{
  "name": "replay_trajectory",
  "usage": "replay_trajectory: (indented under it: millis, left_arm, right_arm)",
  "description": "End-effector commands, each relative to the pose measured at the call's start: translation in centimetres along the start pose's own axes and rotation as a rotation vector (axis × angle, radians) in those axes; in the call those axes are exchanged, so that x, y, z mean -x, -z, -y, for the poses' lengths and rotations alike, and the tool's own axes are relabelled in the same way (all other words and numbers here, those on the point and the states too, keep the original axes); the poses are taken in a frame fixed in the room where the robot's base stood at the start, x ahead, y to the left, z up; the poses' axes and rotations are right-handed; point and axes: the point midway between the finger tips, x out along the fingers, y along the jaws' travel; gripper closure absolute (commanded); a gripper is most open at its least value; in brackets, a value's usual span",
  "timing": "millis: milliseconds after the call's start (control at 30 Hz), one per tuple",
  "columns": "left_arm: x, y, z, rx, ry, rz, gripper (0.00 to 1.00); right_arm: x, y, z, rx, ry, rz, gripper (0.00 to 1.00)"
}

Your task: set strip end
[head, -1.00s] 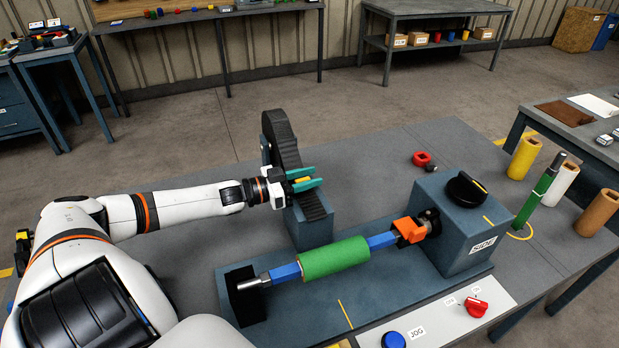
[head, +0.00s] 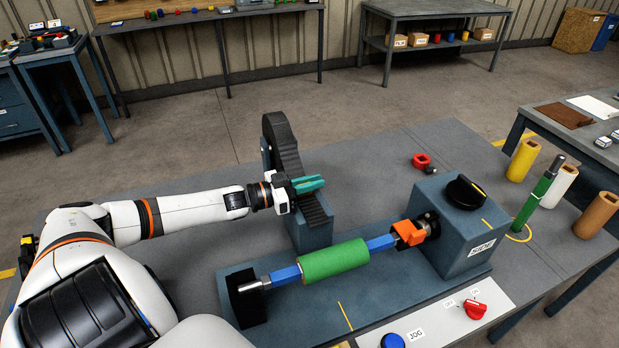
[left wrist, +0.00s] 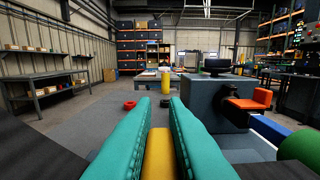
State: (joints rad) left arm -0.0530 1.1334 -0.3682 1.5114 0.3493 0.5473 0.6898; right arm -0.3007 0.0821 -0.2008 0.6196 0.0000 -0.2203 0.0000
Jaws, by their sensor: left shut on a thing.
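The black ribbed strip (head: 284,140) runs over the upright stand left of the press and down its sloping front, where its lower part (head: 318,212) lies. My left gripper (head: 318,182) reaches in from the left at this slope, its teal fingers level and close together. In the left wrist view the fingers (left wrist: 160,118) are shut on a yellow piece (left wrist: 160,155). Whether this piece is joined to the strip is hidden by the fingers. My right gripper is not in view.
A green roller (head: 335,259) on a blue bar lies in front, with an orange block (head: 408,232) and the blue-grey housing (head: 458,225) to its right. A red ring (head: 422,161) lies behind. Yellow (head: 523,160), white and brown cylinders stand right.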

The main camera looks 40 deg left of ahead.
Motion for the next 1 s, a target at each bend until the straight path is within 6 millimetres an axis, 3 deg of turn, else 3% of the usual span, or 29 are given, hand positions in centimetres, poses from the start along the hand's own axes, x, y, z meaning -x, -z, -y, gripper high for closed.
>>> replay_trajectory:
  millis: [33,100,333,733,767,867,1000]
  left_arm:
    - [0.0,-0.5,1.2,0.01,0.003,-0.002,1.0]
    - [0.0,-0.7,2.7,0.013,0.003,-0.002,1.0]
    - [0.1,-0.3,7.0,0.01,0.001,-0.004,1.0]
    - [0.1,0.1,8.1,0.004,0.003,-0.002,1.0]
    - [0.1,0.1,8.2,0.005,0.003,-0.002,0.86]
    - [0.1,0.2,8.1,0.005,0.003,-0.003,0.69]
    - [0.1,0.1,8.0,0.004,0.002,-0.002,0.65]
  right_arm:
    - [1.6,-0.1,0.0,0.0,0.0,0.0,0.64]
    - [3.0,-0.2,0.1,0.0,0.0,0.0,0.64]
    - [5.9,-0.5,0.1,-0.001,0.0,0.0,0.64]
    - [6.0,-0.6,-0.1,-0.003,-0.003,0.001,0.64]
    - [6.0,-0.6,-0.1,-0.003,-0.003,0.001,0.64]
    - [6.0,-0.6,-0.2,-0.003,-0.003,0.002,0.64]
    - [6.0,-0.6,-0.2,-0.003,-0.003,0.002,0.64]
